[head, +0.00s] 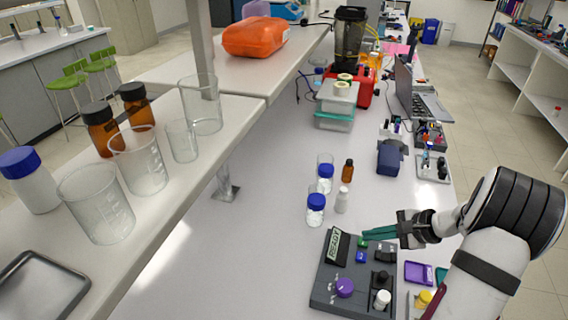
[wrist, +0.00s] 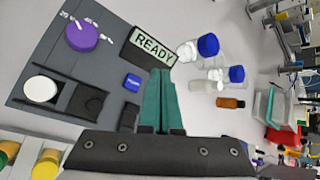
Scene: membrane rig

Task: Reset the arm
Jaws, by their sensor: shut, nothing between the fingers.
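My gripper (head: 380,233) is shut and empty, with its teal fingers pressed together. In the head view its tips are close to the green button (head: 362,243) on the dark grey rig (head: 325,283); I cannot tell if they touch. In the wrist view the fingers (wrist: 160,76) overlap the area beside the display (wrist: 150,47), and no green button shows there. The display reads READY. The rig also bears a blue button (head: 361,257), a purple knob (head: 344,288), a white round cap (head: 382,298) and black parts (head: 381,278).
Blue-capped bottles (head: 316,207), a small white bottle (head: 342,200) and an amber vial (head: 347,171) stand behind the rig. A purple tray (head: 418,272) and a yellow-capped jar (head: 423,299) lie to its right. Glassware stands on the left shelf (head: 165,235). The bench left of the rig is clear.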

